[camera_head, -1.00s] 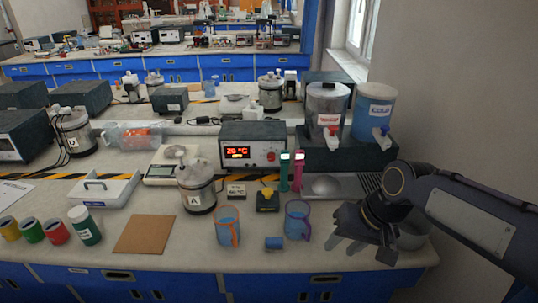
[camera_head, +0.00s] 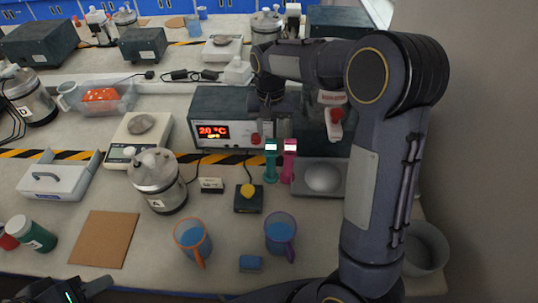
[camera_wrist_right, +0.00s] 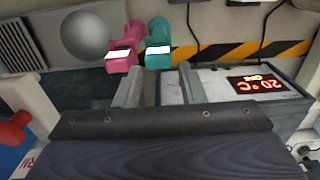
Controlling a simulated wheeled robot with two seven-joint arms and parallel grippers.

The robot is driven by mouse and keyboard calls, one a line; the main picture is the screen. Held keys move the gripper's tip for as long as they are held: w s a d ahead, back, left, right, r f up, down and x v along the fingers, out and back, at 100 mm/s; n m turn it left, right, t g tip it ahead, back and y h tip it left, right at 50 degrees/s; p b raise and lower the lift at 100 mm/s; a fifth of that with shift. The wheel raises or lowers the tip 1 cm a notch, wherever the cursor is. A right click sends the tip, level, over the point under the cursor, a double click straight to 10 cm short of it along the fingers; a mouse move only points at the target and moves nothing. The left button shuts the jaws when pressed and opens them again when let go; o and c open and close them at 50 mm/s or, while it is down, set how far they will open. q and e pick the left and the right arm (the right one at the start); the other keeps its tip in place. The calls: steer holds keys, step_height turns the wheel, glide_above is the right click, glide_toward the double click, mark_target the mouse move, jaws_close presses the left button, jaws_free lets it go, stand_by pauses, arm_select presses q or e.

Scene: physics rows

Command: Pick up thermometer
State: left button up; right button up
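Two upright stick-shaped devices with small lit white displays stand side by side and look like the thermometers. One is teal (camera_head: 270,165) and one is pink (camera_head: 288,165). The right wrist view shows the teal one (camera_wrist_right: 158,45) and the pink one (camera_wrist_right: 122,52) ahead of the fingertips. My right gripper (camera_wrist_right: 159,86) is open and empty, with its fingers apart and short of both devices. In the head view my right gripper (camera_head: 267,122) is just behind them, partly hidden by its wrist. My left gripper (camera_head: 72,291) is at the lower left edge, mostly cut off.
A heater box (camera_head: 212,118) reading 20 °C stands behind the devices. A metal plate with a dome (camera_head: 322,177) is right of them.

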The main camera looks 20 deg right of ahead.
mark_target(271, 140)
steer(key=shift+f, duration=0.55)
steer(key=f, duration=0.2)
steer(key=f+p, duration=0.1)
steer(key=f, duration=0.2)
steer(key=shift+w+d, duration=0.15)
steer(key=shift+d, duration=0.05)
steer(key=shift+c, duration=0.5)
jaws_close()
